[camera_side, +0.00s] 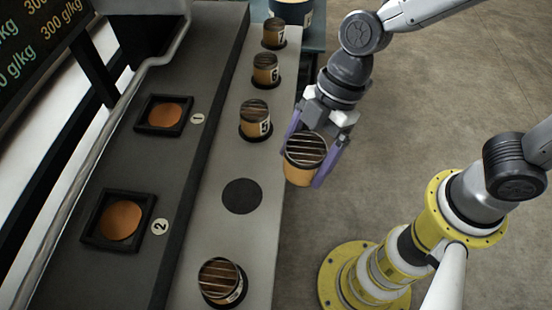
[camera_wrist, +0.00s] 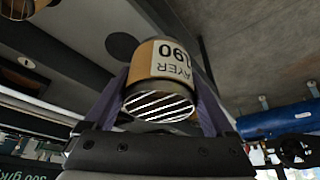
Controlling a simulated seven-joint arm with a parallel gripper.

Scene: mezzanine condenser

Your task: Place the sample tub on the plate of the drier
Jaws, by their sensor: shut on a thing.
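My gripper (camera_side: 303,165) is shut on an orange-brown sample tub (camera_side: 300,174) with a dark slatted top. It holds the tub in the air right of the grey shelf, with one purple finger on each side. In the wrist view the tub (camera_wrist: 172,80) sits between the fingers, its pale label upside down and partly readable. The drier shows two square black frames with copper plates, plate 1 (camera_side: 166,116) and plate 2 (camera_side: 121,221). Both plates are bare. Which plate the task means cannot be told.
The grey shelf (camera_side: 217,205) carries tub 7 (camera_side: 274,33), tub 6 (camera_side: 265,69), tub 5 (camera_side: 255,119) and a near tub (camera_side: 221,281). A dark round spot (camera_side: 241,196) between them is empty. A rail (camera_side: 160,61) and display (camera_side: 36,43) stand left.

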